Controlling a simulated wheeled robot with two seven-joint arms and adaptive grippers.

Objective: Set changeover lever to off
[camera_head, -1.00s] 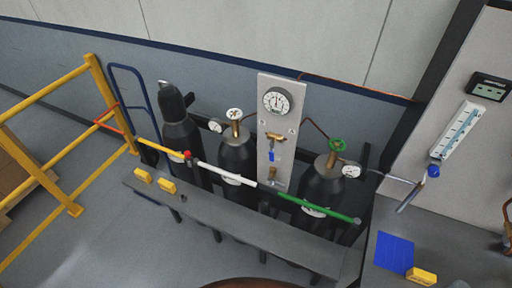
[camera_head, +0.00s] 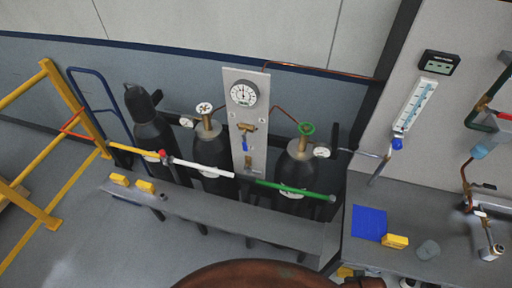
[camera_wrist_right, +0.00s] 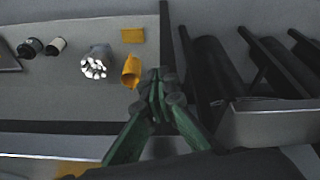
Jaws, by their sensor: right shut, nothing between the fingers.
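The grey panel (camera_head: 231,84) stands between two dark gas cylinders in the head view. It bears a round gauge (camera_head: 244,93) and a brass valve (camera_head: 248,128) below it. A small blue lever (camera_head: 245,144) hangs down from this valve; I cannot read any position marks. A small red part (camera_head: 248,160) sits under the lever. In the right wrist view my right gripper (camera_wrist_right: 160,90) has green fingers, shut and empty, over the grey surface near a yellow block (camera_wrist_right: 131,71). The lever does not show there. My left gripper is not in view.
A yellow railing (camera_head: 75,105) is at left. The right bench carries a blue sheet (camera_head: 369,222), a yellow block (camera_head: 395,241) and pipework (camera_head: 468,185). A brown rounded object (camera_head: 255,274) fills the bottom edge.

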